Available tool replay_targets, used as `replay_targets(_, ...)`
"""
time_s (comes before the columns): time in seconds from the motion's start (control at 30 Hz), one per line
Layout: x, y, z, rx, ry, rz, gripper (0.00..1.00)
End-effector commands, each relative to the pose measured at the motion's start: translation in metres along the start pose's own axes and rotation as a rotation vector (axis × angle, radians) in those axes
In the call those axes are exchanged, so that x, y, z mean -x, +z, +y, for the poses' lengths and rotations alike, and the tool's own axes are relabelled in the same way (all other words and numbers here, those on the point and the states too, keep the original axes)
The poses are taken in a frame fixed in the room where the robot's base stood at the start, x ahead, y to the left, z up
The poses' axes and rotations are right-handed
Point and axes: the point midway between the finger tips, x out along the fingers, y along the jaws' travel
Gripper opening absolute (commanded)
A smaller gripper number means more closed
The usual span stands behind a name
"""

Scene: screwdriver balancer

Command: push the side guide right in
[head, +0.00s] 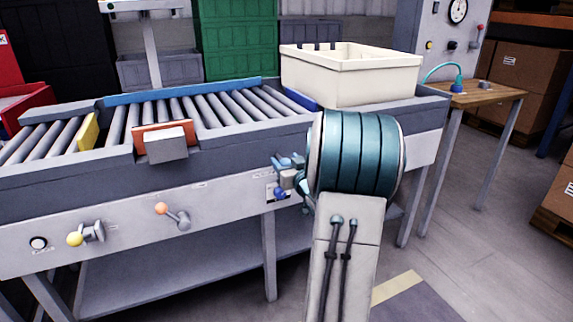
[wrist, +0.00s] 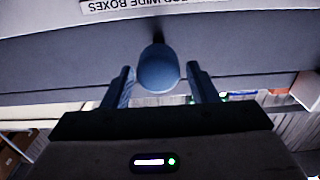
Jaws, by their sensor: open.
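A blue rounded knob (wrist: 158,70) sits between the two fingers of my gripper (wrist: 160,88) in the wrist view, in front of a grey panel. My gripper is open around it, with a gap on each side. In the head view my gripper (head: 287,177) is at the table's front face, and my arm partly hides it. A long blue rail (head: 185,90) runs along the back of the rollers, and a short blue piece (head: 300,98) shows by the cream crate. I cannot tell which blue part joins the knob.
The roller table (head: 60,228) carries a cream crate (head: 350,78) at its right end. An orange plate (head: 165,132) and a yellow plate (head: 87,132) stand at the rollers. Yellow (head: 75,239) and orange (head: 161,208) knobs stick out in front. A label (wrist: 150,7) mentions wide boxes.

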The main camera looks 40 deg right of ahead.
Motion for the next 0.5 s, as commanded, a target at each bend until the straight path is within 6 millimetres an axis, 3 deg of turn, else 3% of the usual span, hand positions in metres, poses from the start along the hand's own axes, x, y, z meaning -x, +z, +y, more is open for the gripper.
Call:
replay_targets(0.33,-0.0033,-0.0001,0.0000,0.000,0.000,-0.001,0.50)
replay_targets(0.5,-0.0031,-0.0001,0.0000,0.000,0.000,-0.001,0.03)
